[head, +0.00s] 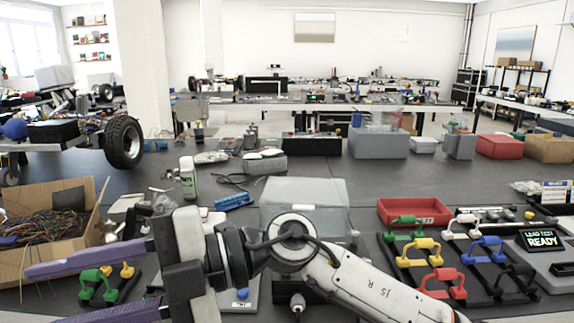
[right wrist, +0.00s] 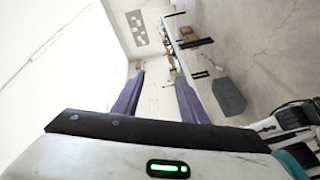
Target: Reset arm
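My right arm (head: 345,280) comes in from the lower right of the head view and reaches across to the left. My right gripper (head: 42,297) points left over the front left of the table, with its two purple fingers spread apart. In the right wrist view the gripper (right wrist: 159,75) also shows open, with nothing between the fingers. That view looks out sideways at the room. My left arm and gripper are not in view.
A cardboard box of wires (head: 48,228) lies left, close to the right gripper's fingers. A red tray (head: 413,212) and a rack of coloured handles (head: 455,262) lie right. The dark tabletop (head: 330,168) has free room at middle depth.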

